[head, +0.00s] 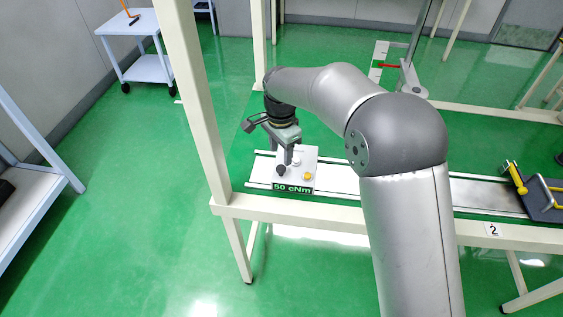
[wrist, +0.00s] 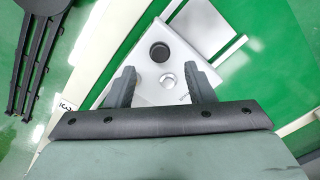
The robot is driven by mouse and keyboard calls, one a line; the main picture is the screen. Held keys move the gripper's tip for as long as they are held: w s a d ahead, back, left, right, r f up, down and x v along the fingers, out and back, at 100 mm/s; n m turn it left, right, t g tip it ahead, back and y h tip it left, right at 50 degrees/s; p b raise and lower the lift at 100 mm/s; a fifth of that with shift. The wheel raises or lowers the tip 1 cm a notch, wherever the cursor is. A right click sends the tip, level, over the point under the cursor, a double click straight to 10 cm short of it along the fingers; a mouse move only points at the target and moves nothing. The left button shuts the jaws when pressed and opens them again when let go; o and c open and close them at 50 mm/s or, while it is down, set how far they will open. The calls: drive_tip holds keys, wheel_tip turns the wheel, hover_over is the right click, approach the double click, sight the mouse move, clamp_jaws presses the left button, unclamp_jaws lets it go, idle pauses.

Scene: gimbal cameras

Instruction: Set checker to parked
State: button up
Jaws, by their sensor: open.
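The checker (head: 299,163) is a pale box labelled "50 cNm" on the rail bench. Its top carries a black knob (head: 281,170), a yellow knob (head: 307,176) and a silver round part. My gripper (head: 289,156) points down above the box, apparently over its rear part. In the wrist view my gripper (wrist: 160,68) has its two grey fingers spread, with the silver round part (wrist: 168,81) between them and the black knob (wrist: 159,51) just beyond the tips. Nothing is held. The yellow knob does not show in the wrist view. Contact with the box cannot be told.
The cream bench frame (head: 205,110) has an upright post left of the checker. A dark fixture with yellow handles (head: 541,196) sits at the bench's right. A stand with a red pointer (head: 395,66) is behind. A trolley (head: 145,68) stands back left.

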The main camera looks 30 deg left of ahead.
sight(281, 167)
wheel_tip(281, 167, down, 6)
drive_tip(key=shift+r+p, duration=0.1)
drive_tip(key=shift+p, duration=0.2)
clamp_jaws()
